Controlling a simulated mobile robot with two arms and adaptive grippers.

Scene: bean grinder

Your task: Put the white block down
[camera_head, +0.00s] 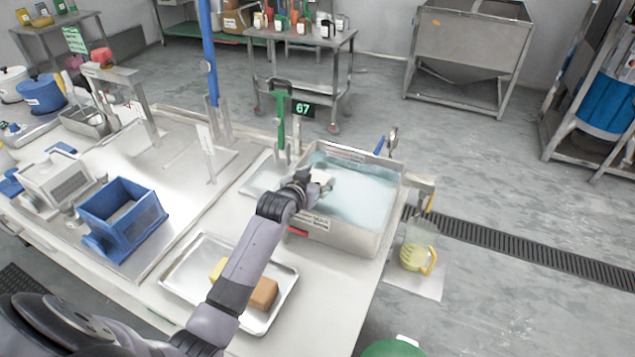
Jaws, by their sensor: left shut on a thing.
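My left gripper (310,187) reaches over the near left part of a metal basin filled with pale blue water. It is shut on the white block (321,177), which shows small at the fingertips. The block is over the water or at its surface; I cannot tell which. The basin (345,235) stands on the white table. A metal tray (192,264) lies on the table nearer to me, partly hidden by my left arm. A yellow block (218,268) and a brown block (264,294) lie in the tray. My right gripper is not in view.
A blue bin (122,218) stands on the left of the table. A yellow-handled jug (416,256) is to the basin's right. Bare table lies in front of the basin.

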